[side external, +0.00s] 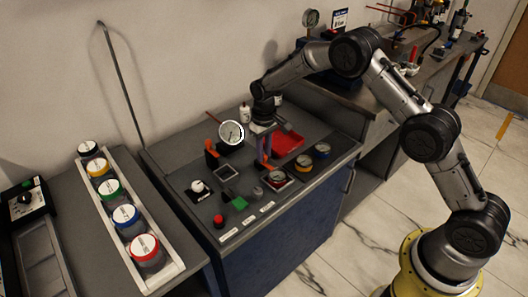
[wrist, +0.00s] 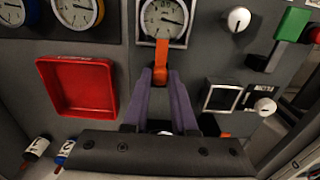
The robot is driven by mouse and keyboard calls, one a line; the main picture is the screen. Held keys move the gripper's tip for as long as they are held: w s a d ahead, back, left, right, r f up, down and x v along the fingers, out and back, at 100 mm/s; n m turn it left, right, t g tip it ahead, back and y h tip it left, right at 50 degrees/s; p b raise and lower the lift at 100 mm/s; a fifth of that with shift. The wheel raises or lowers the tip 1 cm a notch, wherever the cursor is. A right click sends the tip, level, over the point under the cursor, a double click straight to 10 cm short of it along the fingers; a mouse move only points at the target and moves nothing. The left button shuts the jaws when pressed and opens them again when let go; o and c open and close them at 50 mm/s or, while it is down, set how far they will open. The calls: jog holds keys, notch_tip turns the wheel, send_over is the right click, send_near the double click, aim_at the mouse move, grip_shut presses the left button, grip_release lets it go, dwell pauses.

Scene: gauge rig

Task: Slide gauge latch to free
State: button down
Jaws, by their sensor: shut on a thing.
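The gauge (wrist: 165,16) is a round white dial in a square frame at the top of the wrist view; it also shows on the bench in the side view (side external: 278,178). An orange latch (wrist: 161,52) extends from its lower edge toward my gripper. My gripper (wrist: 160,74) has purple fingers and is shut on the end of the orange latch. In the side view my gripper (side external: 263,158) points down at the bench beside the gauge, and the latch is hard to make out there.
A red tray (wrist: 75,87) lies left of my fingers in the wrist view. Yellow-rimmed (side external: 304,161) and blue-rimmed (side external: 322,150) gauges sit nearby. A large dial (side external: 231,132) stands close to my gripper.

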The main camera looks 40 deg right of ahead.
dwell(0.4)
jog(key=shift+w+r, duration=0.1)
jog(key=shift+w, duration=1.35)
jog(key=c, duration=0.7)
grip_release()
notch_tip(320, 180, up, 14)
